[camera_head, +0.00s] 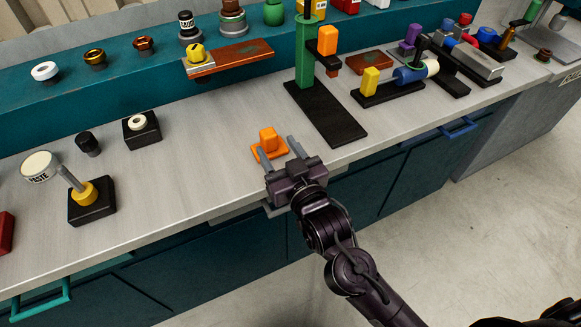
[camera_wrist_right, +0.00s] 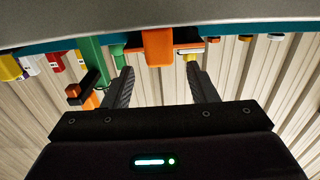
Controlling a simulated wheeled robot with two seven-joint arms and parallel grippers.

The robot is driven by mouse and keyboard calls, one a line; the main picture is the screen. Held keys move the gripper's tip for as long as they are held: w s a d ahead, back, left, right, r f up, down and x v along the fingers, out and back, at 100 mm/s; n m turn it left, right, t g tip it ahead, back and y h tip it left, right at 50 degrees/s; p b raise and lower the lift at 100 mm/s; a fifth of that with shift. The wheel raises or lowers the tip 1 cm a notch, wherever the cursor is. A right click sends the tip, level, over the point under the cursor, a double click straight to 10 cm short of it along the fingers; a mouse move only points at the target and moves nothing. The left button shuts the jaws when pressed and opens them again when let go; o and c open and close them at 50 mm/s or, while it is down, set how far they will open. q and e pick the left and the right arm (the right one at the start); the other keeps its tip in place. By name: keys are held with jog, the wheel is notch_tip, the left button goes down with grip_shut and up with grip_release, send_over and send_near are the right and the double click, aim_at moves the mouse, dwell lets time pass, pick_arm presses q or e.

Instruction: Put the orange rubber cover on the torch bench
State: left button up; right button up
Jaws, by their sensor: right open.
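The orange rubber cover (camera_head: 268,140), a block on a flat flange, stands upright on the pale bench top near the front edge. In the right wrist view it shows as an orange shape (camera_wrist_right: 158,47) beyond the fingertips, roughly midway between them. My right gripper (camera_head: 278,146) is open at the bench's front edge, its fingers pointing at the cover and nothing held. Whether they touch the cover is unclear. A black stand (camera_head: 388,93) carries a blue torch-like cylinder (camera_head: 410,75) and a yellow block. My left gripper is out of view.
A black base (camera_head: 325,112) with a green post and an orange block on its arm stands right of the cover. A black block with a white ring (camera_head: 141,129) is to the left. A teal ledge (camera_head: 120,75) runs behind. Bare bench top lies behind the cover.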

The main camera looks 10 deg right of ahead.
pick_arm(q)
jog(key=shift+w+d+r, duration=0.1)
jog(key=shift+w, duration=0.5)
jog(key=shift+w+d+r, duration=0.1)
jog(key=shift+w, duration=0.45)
pick_arm(e)
jog(key=v, duration=0.6)
jog(key=shift+s, duration=0.1)
jog(key=s+d+f+m+g+h, duration=0.2)
jog(key=s+d+f+g+h, duration=0.3)
jog(key=s+d+f+g, duration=0.8)
notch_tip(320, 180, down, 23)
jog(key=g+p, duration=0.2)
jog(key=p, duration=0.1)
pick_arm(q)
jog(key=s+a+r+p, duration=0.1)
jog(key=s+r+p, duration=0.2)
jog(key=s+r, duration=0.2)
jog(key=shift+p, duration=0.4)
pick_arm(e)
jog(key=s+d+f, duration=0.2)
jog(key=s+f, duration=0.6)
jog(key=s, duration=0.2)
jog(key=s+d+f+g, duration=0.1)
jog(key=s+d+f, duration=0.1)
jog(key=s+f, duration=0.6)
jog(key=shift+s+f+n+h, duration=0.3)
jog(key=shift+s+f+n, duration=0.1)
jog(key=shift+s, duration=0.8)
